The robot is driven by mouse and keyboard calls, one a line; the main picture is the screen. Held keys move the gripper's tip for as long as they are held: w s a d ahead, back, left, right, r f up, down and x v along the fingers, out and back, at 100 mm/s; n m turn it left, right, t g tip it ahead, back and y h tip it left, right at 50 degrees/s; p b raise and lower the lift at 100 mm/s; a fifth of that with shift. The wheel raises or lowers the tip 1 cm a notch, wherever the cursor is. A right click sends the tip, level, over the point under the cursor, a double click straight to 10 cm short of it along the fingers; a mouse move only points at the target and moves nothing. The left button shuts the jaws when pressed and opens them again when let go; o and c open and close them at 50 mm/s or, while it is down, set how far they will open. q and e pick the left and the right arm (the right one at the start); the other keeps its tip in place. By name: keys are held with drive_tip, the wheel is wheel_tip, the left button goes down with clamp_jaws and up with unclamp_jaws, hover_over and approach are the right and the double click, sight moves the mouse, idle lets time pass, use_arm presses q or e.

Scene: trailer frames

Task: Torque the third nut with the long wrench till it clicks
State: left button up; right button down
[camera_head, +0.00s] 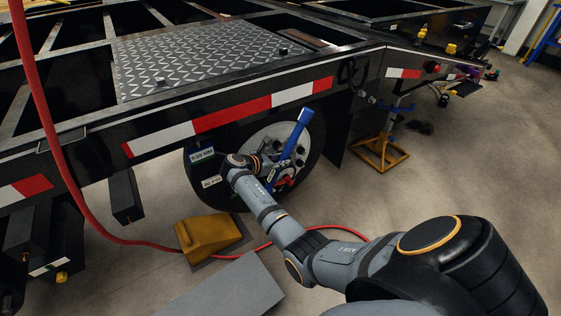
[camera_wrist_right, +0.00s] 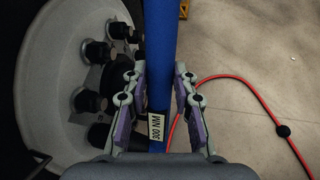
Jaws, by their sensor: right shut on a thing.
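The long wrench is a blue bar (camera_head: 296,134) standing up at a slant in front of the wheel (camera_head: 258,138). My right gripper (camera_head: 280,173) is at its lower part. In the right wrist view the blue shaft (camera_wrist_right: 160,45), with a "300 NM" label, runs between the fingers of my right gripper (camera_wrist_right: 157,82), which is shut on it. Several dark wheel nuts (camera_wrist_right: 88,100) sit on the pale hub (camera_wrist_right: 45,75) left of the shaft. I cannot tell which nut the wrench is on; its working end is hidden. My left gripper is out of view.
The black trailer frame (camera_head: 290,82) with red and white strips overhangs the wheel. A yellow wheel chock (camera_head: 208,236) and a red hose (camera_head: 140,242) lie on the floor below. A yellow stand (camera_head: 380,154) is at the right.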

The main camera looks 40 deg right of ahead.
drive_tip(key=shift+w+r, duration=0.1)
drive_tip(key=shift+d+p, duration=0.3)
drive_tip(key=shift+p, duration=0.2)
drive_tip(key=shift+d+f+y+p, duration=0.25)
drive_tip(key=shift+y+p, duration=0.15)
drive_tip(key=shift+p, duration=0.15)
drive_tip(key=shift+d+p, duration=0.2)
drive_tip(key=shift+p, duration=0.2)
drive_tip(key=shift+d+f+y+p, duration=0.4)
drive_tip(key=shift+y+p, duration=0.1)
drive_tip(key=shift+p, duration=0.25)
idle(0.4)
drive_tip(key=shift+d+f+p, duration=0.1)
drive_tip(key=shift+d+p, duration=0.1)
drive_tip(key=shift+p, duration=0.15)
